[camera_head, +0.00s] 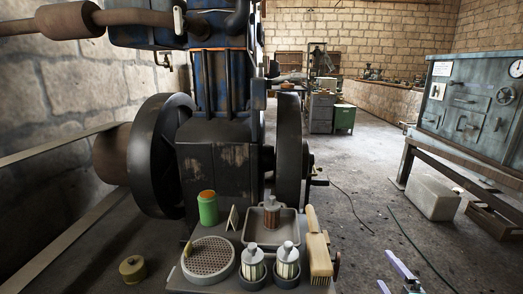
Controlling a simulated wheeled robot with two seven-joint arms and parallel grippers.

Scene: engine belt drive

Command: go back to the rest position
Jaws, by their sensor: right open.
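My right gripper (384,267) shows at the lower right edge, with its lilac fingers apart and nothing between them. It is over the floor, to the right of the small work stand (222,286) and apart from it. My left gripper is not in view. The blue and black engine (212,150) stands in the middle left, with a large dark flywheel (155,155) and a belt (65,143) running off to the left.
The stand holds a green jar (208,208), a round sieve (208,258), a tray (252,233), two pale-topped jars (253,262) (287,260) and a brush (319,258). A brass-coloured weight (132,268) is at lower left. A grey cabinet (470,105) stands right. Floor between is mostly clear.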

